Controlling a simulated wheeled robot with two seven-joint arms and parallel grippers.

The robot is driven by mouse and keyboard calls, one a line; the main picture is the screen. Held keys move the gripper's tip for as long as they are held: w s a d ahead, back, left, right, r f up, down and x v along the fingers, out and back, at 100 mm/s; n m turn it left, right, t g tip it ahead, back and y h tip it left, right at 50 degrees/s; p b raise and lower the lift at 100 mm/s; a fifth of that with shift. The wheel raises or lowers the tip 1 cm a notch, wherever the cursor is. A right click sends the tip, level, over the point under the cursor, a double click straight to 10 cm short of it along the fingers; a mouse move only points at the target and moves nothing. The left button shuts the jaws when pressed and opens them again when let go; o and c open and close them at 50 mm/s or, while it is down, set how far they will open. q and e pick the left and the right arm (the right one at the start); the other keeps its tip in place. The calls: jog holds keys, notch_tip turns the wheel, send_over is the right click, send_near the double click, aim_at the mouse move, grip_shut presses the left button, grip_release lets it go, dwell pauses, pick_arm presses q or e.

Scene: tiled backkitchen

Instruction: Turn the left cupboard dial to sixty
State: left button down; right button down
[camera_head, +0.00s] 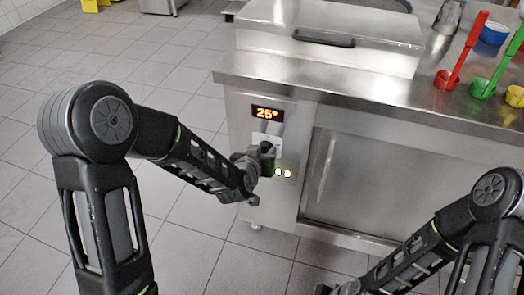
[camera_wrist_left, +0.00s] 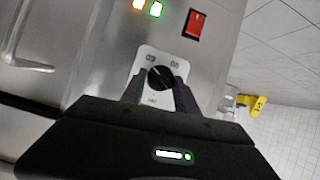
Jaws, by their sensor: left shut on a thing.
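The left cupboard dial is a black round knob (camera_wrist_left: 160,77) on a white plate with printed marks, seen in the left wrist view. Its plate (camera_head: 266,139) shows partly in the head view, with the knob hidden by my left gripper (camera_head: 266,154). My left gripper is shut on the knob, one finger on each side. The orange display (camera_head: 267,114) above the plate reads 25°. My right gripper (camera_head: 340,289) is only partly in view at the bottom edge, low in front of the cupboard, and its jaws cannot be made out.
Small lit lights (camera_head: 283,173) sit below the dial, and a red switch (camera_wrist_left: 198,24) shows in the wrist view. The cupboard door (camera_head: 385,185) with its vertical handle is right of the dial. The steel counter (camera_head: 330,85) holds a lidded unit and coloured cups. Tiled floor is clear at left.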

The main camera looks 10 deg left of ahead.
pick_arm(q)
jog(key=shift+d+m+y+p, duration=0.25)
jog(key=shift+m+y+p, duration=0.5)
jog(key=shift+m, duration=0.25)
jog(key=shift+f+m+y, duration=0.1)
jog(key=shift+m+y, duration=0.3)
jog(key=shift+y, duration=0.05)
jog(key=c, duration=0.9)
grip_release()
jog(key=p+v, duration=0.1)
jog(key=v, duration=0.6)
jog(key=shift+s, duration=0.4)
